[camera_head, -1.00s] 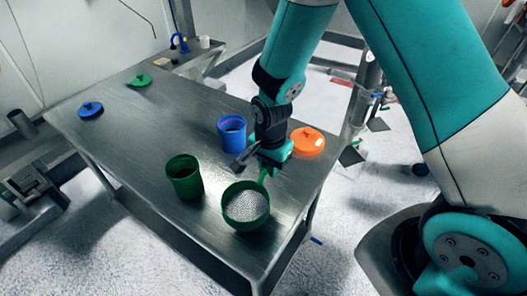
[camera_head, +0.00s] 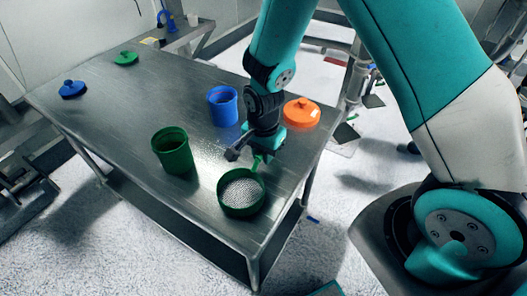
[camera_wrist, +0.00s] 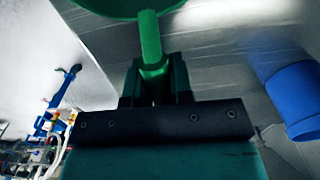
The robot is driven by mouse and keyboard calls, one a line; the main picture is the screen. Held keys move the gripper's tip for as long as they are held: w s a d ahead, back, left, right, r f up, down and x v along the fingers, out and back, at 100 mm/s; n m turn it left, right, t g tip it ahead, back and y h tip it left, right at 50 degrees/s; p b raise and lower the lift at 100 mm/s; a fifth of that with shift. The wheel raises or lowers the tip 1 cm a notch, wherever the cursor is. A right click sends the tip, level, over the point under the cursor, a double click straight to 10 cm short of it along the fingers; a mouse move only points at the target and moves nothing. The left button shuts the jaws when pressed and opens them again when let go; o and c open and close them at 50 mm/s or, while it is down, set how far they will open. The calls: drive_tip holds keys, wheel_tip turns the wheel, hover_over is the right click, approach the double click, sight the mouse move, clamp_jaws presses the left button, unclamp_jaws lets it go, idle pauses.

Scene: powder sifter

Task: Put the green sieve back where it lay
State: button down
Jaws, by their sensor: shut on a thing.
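The green sieve (camera_head: 241,194) is a round green pan with a pale mesh, near the table's front right corner. My gripper (camera_head: 263,155) is shut on its handle, at the pan's back right side. The wrist view shows the green handle (camera_wrist: 150,38) between my gripper's fingers (camera_wrist: 155,85), with the pan's underside or rim cut off at the top edge. The sieve looks roughly level. I cannot tell whether it touches the table or hangs just above it.
On the steel table (camera_head: 130,105), an open green cup (camera_head: 173,152) stands left of the sieve. A blue cup (camera_head: 222,107) stands behind, with an orange lid (camera_head: 301,113) to its right. A blue lid (camera_head: 72,89) and green lid (camera_head: 126,58) lie far left.

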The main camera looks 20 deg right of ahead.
drive_tip(key=shift+f+b, duration=0.5)
drive_tip(key=shift+f, duration=0.15)
drive_tip(key=c, duration=0.9)
unclamp_jaws()
drive_tip(key=shift+c, duration=0.2)
wheel_tip(320, 180, up, 18)
drive_tip(key=b, duration=0.1)
drive_tip(key=shift+f+b, duration=0.2)
drive_tip(key=shift+b, duration=0.1)
drive_tip(key=s+a+r+n+y, duration=0.2)
drive_tip(key=s+r+n, duration=0.1)
drive_tip(key=s+n, duration=0.6)
drive_tip(key=s+a+r+n+y, duration=0.2)
drive_tip(key=s+a+r+n, duration=0.1)
drive_tip(key=s+n, duration=0.6)
drive_tip(key=shift+s+a+r, duration=0.15)
drive_tip(key=shift+s+r, duration=0.15)
drive_tip(key=shift+r, duration=0.5)
